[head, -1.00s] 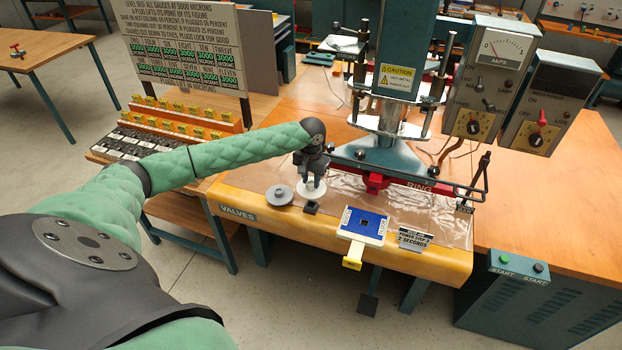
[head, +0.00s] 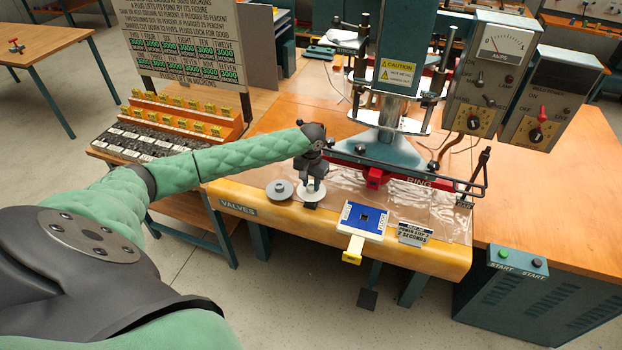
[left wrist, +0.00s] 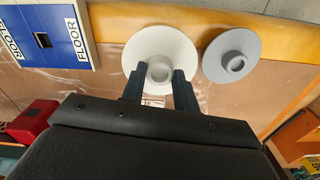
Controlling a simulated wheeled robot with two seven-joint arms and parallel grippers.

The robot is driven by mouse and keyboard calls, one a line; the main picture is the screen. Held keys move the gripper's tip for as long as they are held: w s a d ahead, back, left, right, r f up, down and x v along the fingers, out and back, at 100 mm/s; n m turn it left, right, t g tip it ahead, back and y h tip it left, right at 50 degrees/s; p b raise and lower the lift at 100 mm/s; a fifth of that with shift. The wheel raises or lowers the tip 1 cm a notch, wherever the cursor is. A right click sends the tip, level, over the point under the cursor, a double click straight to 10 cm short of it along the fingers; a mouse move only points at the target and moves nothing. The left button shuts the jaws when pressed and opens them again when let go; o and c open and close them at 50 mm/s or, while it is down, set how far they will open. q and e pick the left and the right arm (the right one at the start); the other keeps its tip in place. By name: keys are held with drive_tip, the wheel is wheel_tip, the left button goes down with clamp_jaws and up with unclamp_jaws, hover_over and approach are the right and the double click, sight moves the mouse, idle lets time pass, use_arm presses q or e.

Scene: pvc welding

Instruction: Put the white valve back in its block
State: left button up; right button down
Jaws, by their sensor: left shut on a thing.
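The white valve (head: 318,197) has a flat round flange and a short neck. It is at the front edge of the press table in the head view. My left gripper (head: 312,184) is shut on its neck from above; the wrist view shows both fingers (left wrist: 158,78) around the neck of the white valve (left wrist: 143,43). A small black block (head: 310,206) shows just below the flange, partly covered by it. I cannot tell whether valve and block touch. A grey valve (head: 280,190) sits to the left, apart from my gripper. My right gripper is not in view.
A blue and white FLOOR fixture (head: 362,220) with a yellow tab stands to the right.

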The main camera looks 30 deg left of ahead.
use_arm(q)
drive_tip(key=shift+f, duration=0.95)
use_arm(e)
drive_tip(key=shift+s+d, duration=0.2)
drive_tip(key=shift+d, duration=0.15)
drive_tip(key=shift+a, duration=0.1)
